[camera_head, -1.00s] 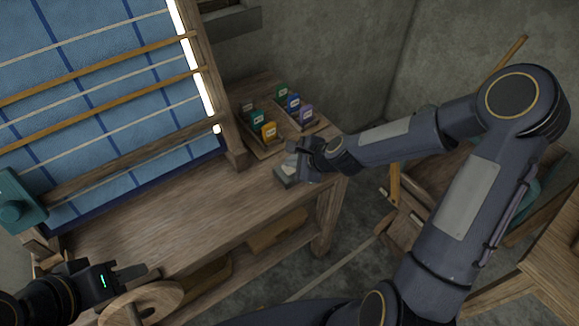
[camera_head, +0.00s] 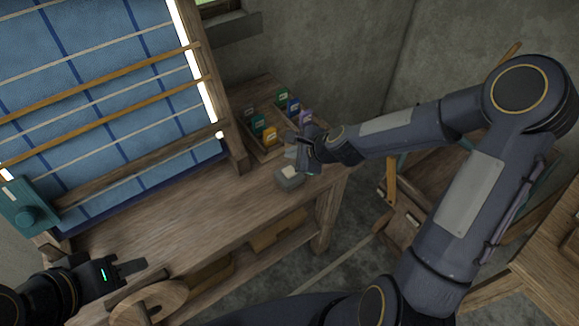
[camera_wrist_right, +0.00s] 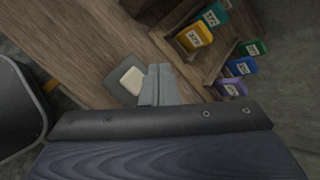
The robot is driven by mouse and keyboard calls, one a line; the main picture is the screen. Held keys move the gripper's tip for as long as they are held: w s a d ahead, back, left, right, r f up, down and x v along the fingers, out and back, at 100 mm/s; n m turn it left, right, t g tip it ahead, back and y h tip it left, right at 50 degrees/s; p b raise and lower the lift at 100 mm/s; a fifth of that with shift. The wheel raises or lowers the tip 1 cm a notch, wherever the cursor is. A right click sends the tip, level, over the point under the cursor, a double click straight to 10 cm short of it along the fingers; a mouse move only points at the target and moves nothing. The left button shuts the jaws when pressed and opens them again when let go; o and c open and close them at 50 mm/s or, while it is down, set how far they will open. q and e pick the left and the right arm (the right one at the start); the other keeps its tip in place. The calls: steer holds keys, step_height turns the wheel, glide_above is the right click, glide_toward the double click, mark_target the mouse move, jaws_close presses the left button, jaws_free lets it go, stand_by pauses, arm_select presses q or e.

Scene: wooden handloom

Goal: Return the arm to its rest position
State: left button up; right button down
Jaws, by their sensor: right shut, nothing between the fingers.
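My right arm reaches in from the right in the head view. Its gripper (camera_head: 292,153) hangs above the far right end of the loom's wooden bench (camera_head: 180,235). In the right wrist view its fingers (camera_wrist_right: 158,84) are together with nothing between them. A small grey box with a pale block (camera_head: 289,177) sits on the bench just below the gripper; it also shows beside the fingers in the right wrist view (camera_wrist_right: 130,80). My left gripper (camera_head: 138,268) is at the lower left near a round wooden disc; its finger gap is not clear.
A wooden rack (camera_head: 264,150) with several coloured labelled cards stands behind the right gripper. The loom frame (camera_head: 236,150) with blue cloth (camera_head: 90,90) rises at the left. A wooden wheel (camera_head: 150,303) is near my left gripper. A wooden chair-like piece (camera_head: 405,222) stands right of the bench.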

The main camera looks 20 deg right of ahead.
steer(key=shift+r, duration=0.55)
steer(key=s+d+r+n, duration=0.1)
steer(key=s+r+n, duration=0.3)
steer(key=s, duration=0.5)
steer(key=s+d+r+n+g, duration=0.1)
steer(key=s+r+n, duration=0.3)
steer(key=s+n, duration=0.4)
steer(key=s+d+r+n+g+h, duration=0.1)
steer(key=s+d+r+n, duration=0.2)
steer(key=s+n, duration=0.4)
steer(key=s+r, duration=0.1)
steer(key=s, duration=0.2)
steer(key=shift+r, duration=0.2)
